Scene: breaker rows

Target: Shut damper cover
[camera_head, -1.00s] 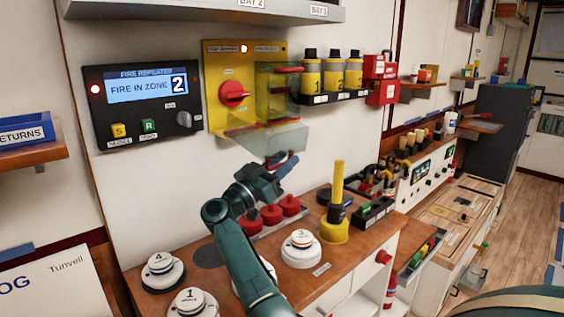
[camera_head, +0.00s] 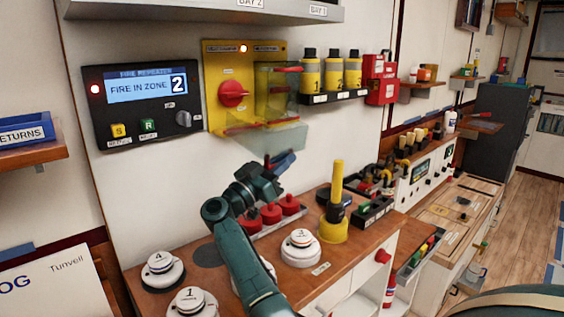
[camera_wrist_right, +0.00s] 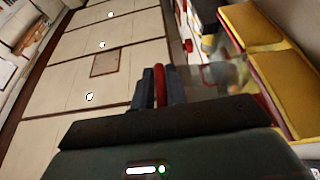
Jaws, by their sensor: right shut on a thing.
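The damper cover (camera_head: 283,139) is a clear panel at the lower right of the yellow plate (camera_head: 216,58). It stands out from the plate at an angle, open. My right gripper (camera_head: 283,162) is just below its outer edge. In the right wrist view, my right gripper (camera_wrist_right: 161,88) is shut on a red bar (camera_wrist_right: 161,83), which looks like the cover's handle. The clear cover (camera_wrist_right: 215,75) shows beside it there, with the yellow plate (camera_wrist_right: 268,60) to the right. My left gripper is not in view.
A clear box (camera_head: 276,88) with red parts and a red knob (camera_head: 233,93) are on the plate. The fire panel (camera_head: 145,103) is to the left, yellow bottles (camera_head: 331,72) to the right. Below, the bench holds red knobs (camera_head: 271,213), white detectors (camera_head: 300,248) and a yellow post (camera_head: 337,183).

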